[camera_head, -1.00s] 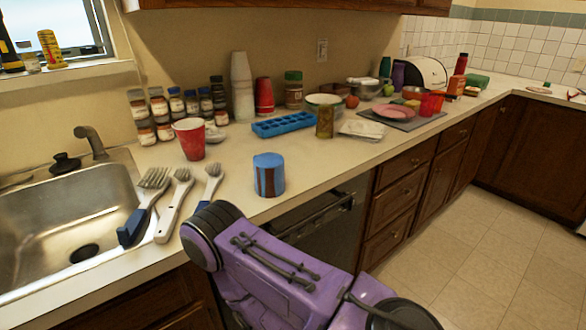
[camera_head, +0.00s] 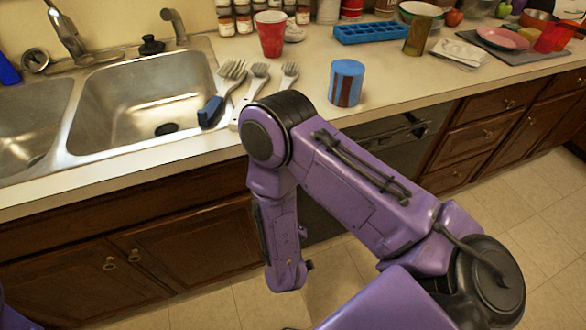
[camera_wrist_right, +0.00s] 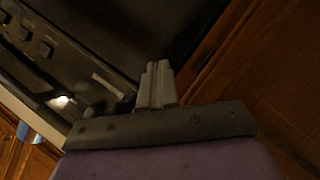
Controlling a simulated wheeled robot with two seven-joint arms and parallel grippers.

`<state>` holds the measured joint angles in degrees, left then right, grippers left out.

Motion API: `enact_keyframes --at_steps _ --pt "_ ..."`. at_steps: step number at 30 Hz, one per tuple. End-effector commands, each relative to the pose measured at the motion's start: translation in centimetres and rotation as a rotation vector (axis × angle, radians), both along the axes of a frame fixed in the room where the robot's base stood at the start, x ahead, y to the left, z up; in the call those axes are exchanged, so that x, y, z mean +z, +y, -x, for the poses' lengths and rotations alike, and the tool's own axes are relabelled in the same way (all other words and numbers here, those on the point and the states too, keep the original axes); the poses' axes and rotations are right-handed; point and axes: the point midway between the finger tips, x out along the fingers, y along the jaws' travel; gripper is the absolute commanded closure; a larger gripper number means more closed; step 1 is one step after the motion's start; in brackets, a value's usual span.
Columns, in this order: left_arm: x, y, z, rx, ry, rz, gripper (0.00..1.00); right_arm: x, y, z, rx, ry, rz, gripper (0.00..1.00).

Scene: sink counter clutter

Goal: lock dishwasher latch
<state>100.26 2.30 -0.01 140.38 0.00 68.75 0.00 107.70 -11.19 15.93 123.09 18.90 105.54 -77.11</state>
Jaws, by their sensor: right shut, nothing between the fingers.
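The black dishwasher (camera_head: 400,150) sits under the counter, partly hidden behind my purple right arm in the head view. Its control panel (camera_wrist_right: 72,62) with several buttons fills the upper left of the right wrist view. A recess with a bright glint, perhaps the latch (camera_wrist_right: 62,101), lies at the left there; I cannot tell its position. My right gripper (camera_wrist_right: 158,68) is shut and empty, pointing toward the dark dishwasher front, to the right of that recess. I cannot tell whether it touches the front. In the head view the right fingers are hidden. My left gripper is not in view.
Wooden cabinets (camera_head: 185,245) flank the dishwasher. The sink (camera_head: 140,95) is at left. The tiled floor (camera_head: 540,215) at right is clear.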

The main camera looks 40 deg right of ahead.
Motion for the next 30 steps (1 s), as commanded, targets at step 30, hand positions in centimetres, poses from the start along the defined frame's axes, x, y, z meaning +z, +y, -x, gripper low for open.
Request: enact_keyframes --at_steps 30 --pt "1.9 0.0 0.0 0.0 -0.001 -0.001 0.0 11.8 5.5 -1.5 -0.237 0.282 0.748 1.0"
